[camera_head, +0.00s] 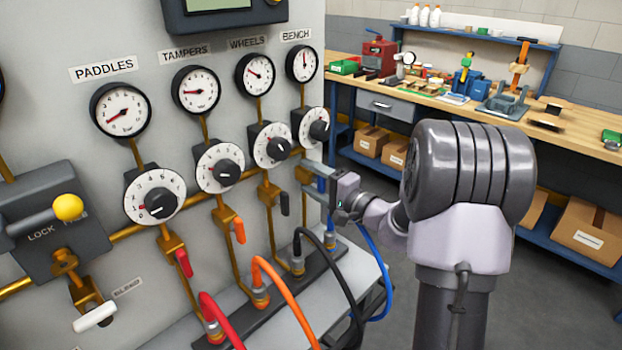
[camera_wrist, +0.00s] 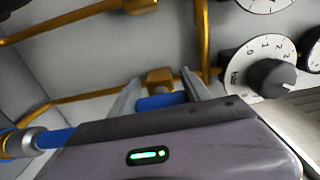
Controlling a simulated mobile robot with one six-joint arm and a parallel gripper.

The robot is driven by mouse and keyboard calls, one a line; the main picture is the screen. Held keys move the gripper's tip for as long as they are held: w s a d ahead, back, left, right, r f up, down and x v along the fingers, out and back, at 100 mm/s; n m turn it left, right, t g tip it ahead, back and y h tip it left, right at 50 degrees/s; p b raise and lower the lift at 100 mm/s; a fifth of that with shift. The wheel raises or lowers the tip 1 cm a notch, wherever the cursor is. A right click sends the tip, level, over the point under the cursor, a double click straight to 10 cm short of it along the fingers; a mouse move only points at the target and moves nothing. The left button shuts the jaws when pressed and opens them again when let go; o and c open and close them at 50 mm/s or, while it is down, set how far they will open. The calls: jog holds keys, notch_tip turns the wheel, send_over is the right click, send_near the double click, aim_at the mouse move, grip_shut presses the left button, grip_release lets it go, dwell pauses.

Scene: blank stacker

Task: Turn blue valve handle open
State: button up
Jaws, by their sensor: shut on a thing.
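The blue valve handle (camera_wrist: 160,101) shows between my two fingers in the wrist view, below its brass valve body (camera_wrist: 158,77). My gripper (camera_wrist: 163,92) is shut on the handle, one finger on each side. The gripper body hides part of the handle. In the head view my gripper (camera_head: 313,180) is at the right edge of the panel, below the BENCH gauge (camera_head: 302,63) and its dial (camera_head: 311,126). There the handle is mostly hidden by the fingers, so its angle is hard to tell.
Red (camera_head: 183,263), orange (camera_head: 239,231) and black (camera_head: 284,204) valve handles hang to the left. Hoses, including a blue hose (camera_head: 376,270), rise from a dark manifold (camera_head: 270,297) below. A workbench (camera_head: 450,82) stands behind. Open floor lies to the right of the panel.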

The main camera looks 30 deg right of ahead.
jog(key=o, duration=1.4)
jog(key=shift+c, duration=0.2)
jog(key=shift+s, duration=0.1)
jog(key=p+v, duration=0.2)
jog(key=v, duration=1.5)
jog(key=shift+p, duration=0.35)
jog(key=shift+s+d, duration=0.1)
